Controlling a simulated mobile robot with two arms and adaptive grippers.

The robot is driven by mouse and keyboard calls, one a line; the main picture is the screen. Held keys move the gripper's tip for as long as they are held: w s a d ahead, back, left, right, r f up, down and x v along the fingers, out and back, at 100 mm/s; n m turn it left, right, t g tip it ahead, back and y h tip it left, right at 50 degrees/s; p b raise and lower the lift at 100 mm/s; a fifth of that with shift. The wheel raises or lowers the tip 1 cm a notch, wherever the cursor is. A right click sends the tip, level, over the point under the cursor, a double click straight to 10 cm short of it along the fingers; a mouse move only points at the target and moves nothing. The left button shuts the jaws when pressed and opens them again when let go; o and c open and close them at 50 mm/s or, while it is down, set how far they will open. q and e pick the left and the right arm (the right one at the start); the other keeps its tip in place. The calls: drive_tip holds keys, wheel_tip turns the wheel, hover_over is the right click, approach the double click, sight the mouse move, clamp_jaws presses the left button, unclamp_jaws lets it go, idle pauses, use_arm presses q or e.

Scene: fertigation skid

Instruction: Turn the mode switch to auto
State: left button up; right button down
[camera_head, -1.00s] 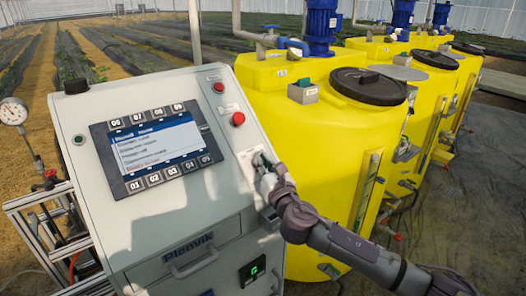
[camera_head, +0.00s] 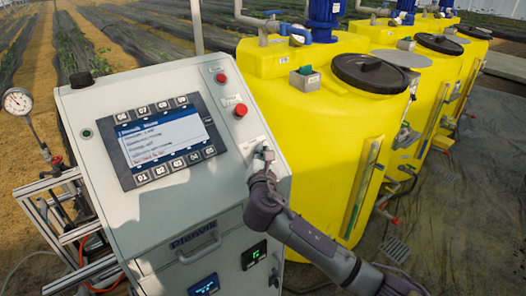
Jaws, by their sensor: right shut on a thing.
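The mode switch sits on the right side of the grey control cabinet's sloped front (camera_head: 105,165), below two red buttons. My right gripper (camera_head: 263,156) is at that spot, its fingers closed around the small switch knob. The gripper and wrist hide most of the switch, so its pointer position cannot be read. My right arm comes in from the lower right. My left gripper is not in view.
Two red buttons (camera_head: 240,110) and a screen with keys (camera_head: 160,142) are on the cabinet face. A drawer handle (camera_head: 199,246) sticks out below. Yellow tanks (camera_head: 310,130) stand close on the right. A pressure gauge (camera_head: 17,101) is at the left.

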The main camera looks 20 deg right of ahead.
drive_tip(key=shift+a+f, duration=0.1)
drive_tip(key=shift+f, duration=0.3)
drive_tip(key=c, duration=1.3)
unclamp_jaws()
drive_tip(key=shift+s+r, duration=0.1)
drive_tip(key=shift+s, duration=0.05)
drive_tip(key=shift+o, duration=0.2)
drive_tip(key=shift+w, duration=0.25)
drive_tip(key=v, duration=1.2)
